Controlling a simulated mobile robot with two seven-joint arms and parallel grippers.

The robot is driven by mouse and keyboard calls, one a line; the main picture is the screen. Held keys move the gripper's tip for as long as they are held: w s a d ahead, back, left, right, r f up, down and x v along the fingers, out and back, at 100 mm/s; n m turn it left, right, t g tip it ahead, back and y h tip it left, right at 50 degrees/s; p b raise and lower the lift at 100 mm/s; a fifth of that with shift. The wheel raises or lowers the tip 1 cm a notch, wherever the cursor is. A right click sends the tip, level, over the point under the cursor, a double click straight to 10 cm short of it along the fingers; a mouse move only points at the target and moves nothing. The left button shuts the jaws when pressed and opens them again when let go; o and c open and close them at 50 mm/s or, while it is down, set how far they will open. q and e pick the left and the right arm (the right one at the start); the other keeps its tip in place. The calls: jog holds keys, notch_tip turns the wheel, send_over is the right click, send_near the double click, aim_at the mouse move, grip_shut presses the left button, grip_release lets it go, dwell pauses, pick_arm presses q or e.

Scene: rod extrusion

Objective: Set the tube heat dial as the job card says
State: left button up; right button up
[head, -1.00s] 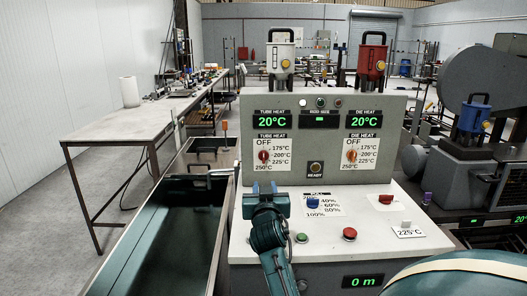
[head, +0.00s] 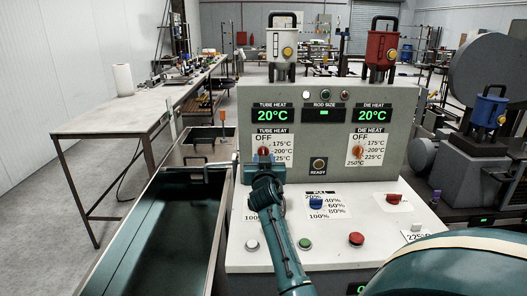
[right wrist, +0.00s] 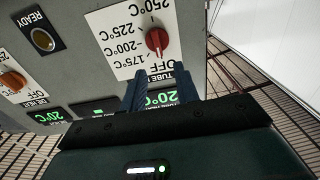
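The tube heat dial (head: 264,152) is a red knob on a white scale plate, left on the grey panel. In the right wrist view the dial (right wrist: 157,41) appears upside down, its grip in line with OFF; the scale runs to 250°C. The tube heat display (head: 272,115) reads 20°C. The job card (head: 413,236), on the console's right, shows 225°C, partly covered by my arm. My right gripper (head: 264,166) is just in front of and below the dial. Its fingers (right wrist: 161,84) are apart and empty, short of the knob. My left gripper is not in view.
The orange die heat dial (head: 358,153) is to the right, with the ready button (head: 319,164) between. Blue pull (head: 316,202) and red (head: 394,198) knobs and several buttons sit on the console top. A long water trough (head: 165,235) lies left.

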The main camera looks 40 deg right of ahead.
aim_at(263, 150)
jog(key=shift+x, duration=2.75)
jog(key=shift+c, duration=0.4)
grip_shut()
